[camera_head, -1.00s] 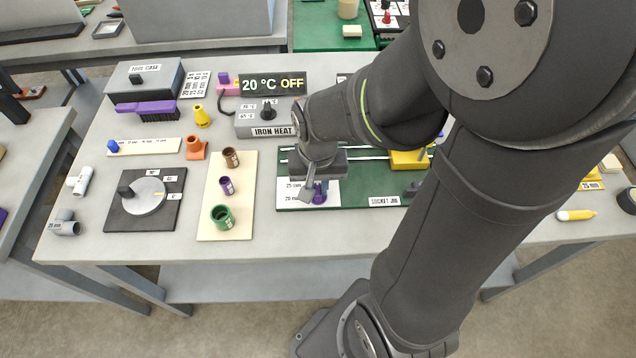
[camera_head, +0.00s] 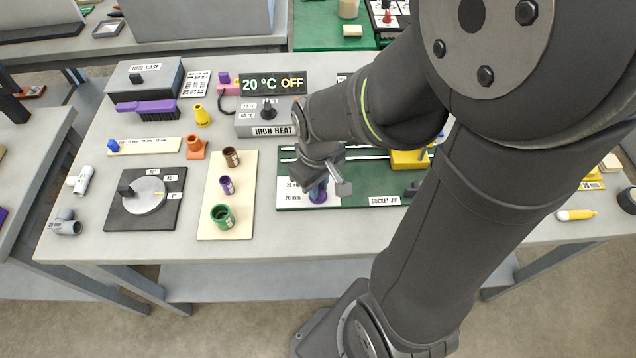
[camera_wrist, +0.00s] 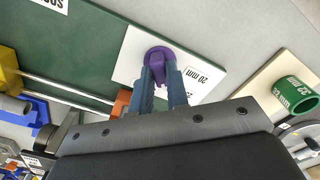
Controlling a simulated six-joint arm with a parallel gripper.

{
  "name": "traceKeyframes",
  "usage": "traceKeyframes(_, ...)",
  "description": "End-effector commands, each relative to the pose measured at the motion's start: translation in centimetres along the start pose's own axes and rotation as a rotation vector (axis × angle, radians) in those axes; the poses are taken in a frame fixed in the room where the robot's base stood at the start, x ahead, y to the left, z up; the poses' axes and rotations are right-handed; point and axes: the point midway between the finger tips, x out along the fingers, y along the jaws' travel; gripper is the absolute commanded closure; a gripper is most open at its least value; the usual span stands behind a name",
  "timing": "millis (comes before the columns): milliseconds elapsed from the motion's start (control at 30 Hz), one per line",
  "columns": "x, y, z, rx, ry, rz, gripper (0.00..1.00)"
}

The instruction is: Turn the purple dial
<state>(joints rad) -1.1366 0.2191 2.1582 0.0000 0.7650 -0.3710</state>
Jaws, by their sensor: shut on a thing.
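The purple dial (camera_head: 318,195) is on the white label plate of the green socket jig board, near the 20 mm marking. My gripper (camera_head: 322,183) is over it, pointing down. In the wrist view the purple dial (camera_wrist: 159,58) has a round base with a raised grip part, and the two blue fingers of my gripper (camera_wrist: 160,74) are shut on it from both sides. The white plate (camera_wrist: 132,75) carries a 20 mm mark beside the dial; another marking is partly hidden by a finger.
A cream board (camera_head: 232,232) with brown, purple and green sockets lies to the left. A yellow block (camera_head: 408,160) sits on the jig's rails to the right. The iron heat box (camera_head: 262,122) stands behind, its display reading 20 °C OFF.

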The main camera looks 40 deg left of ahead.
Motion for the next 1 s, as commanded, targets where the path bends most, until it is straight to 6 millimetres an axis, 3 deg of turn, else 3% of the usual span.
traceKeyframes(600,-0.09,0.03,-0.11,-0.569,0.003,0.002,1.00)
traceKeyframes(1000,-0.10,0.03,-0.12,-0.804,0.003,0.002,1.00)
